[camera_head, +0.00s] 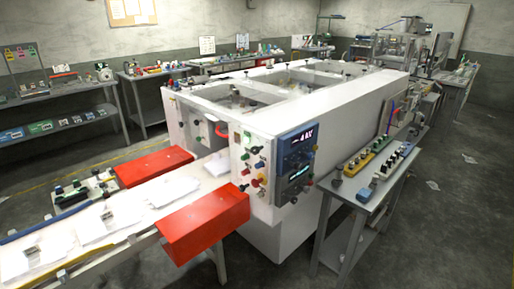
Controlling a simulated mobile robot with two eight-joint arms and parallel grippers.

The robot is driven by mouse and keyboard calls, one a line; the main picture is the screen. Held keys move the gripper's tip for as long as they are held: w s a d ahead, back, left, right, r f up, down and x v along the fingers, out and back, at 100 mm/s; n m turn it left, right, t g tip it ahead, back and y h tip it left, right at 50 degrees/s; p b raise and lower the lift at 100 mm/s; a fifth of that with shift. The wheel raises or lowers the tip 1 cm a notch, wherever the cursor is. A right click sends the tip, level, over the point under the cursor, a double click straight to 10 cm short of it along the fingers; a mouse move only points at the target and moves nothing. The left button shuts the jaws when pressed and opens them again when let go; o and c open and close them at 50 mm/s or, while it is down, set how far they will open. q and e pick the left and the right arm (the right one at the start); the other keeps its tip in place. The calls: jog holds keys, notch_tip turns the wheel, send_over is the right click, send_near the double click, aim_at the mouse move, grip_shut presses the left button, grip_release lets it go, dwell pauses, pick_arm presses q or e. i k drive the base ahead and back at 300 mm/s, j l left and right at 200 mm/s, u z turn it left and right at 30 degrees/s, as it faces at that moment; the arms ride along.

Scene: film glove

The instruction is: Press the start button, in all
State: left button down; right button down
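A large white machine (340,115) fills the middle of the view. On its near end face is a panel with several coloured buttons and knobs (254,165), among them red, green, blue and yellow ones. Beside it, around the corner, a dark blue control panel (296,163) carries a small lit display and more knobs. Which of the buttons is the start button I cannot tell at this size. Neither of my grippers shows in this view.
A conveyor (150,205) with white film pieces runs to the machine's near end, between two red guards (205,222). A side table (372,185) with tools stands at the right. Shelves (60,100) line the left wall. Grey floor (440,220) is open at the right.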

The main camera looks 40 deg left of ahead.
aim_at(243, 157)
jog(key=i+j+u, duration=0.25)
jog(key=i+j, duration=0.55)
jog(key=j+u, duration=0.15)
jog(key=j, duration=0.55)
jog(key=i+j+u, duration=0.15)
jog(key=j, duration=0.55)
